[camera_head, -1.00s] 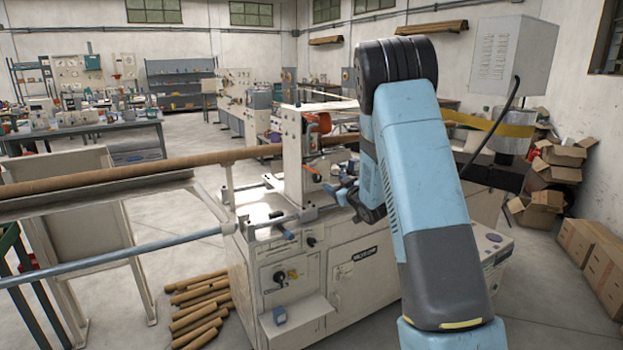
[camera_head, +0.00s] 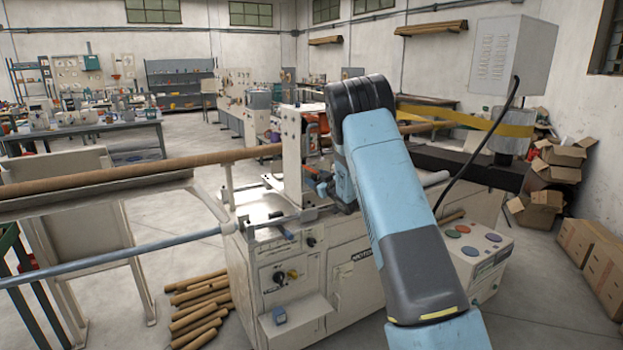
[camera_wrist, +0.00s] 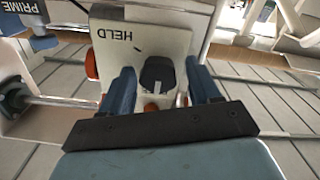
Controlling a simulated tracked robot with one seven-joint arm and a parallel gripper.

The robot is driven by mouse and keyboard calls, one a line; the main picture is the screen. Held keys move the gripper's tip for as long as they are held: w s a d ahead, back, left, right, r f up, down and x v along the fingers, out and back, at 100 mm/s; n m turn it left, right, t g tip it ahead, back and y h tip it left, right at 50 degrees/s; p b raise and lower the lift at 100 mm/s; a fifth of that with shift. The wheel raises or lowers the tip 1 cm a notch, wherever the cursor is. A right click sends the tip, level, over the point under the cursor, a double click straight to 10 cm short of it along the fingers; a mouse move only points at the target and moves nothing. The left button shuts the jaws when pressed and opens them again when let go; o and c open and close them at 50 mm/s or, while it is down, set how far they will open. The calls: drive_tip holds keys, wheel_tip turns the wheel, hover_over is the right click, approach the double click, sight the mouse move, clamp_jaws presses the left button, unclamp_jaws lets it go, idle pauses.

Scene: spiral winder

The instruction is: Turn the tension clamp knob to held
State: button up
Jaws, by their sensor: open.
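The tension clamp knob (camera_wrist: 157,72) is a dark knob on a pale plate (camera_wrist: 112,38) marked HELD, in the wrist view. A short dark line is on the plate near the word. My gripper (camera_wrist: 161,82) is open, with one blue finger on each side of the knob. Small gaps seem to show, and I cannot tell whether either finger touches it. In the head view my gripper (camera_head: 322,188) is beside the machine's upright pale post (camera_head: 292,155). I cannot make out the knob there.
The winder cabinet (camera_head: 342,285) stands below my arm. A long brown tube (camera_head: 110,174) and a steel bar (camera_head: 140,254) extend left. A panel with coloured buttons (camera_head: 478,248) is at right.

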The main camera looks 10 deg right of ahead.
drive_tip(key=shift+x, duration=1.25)
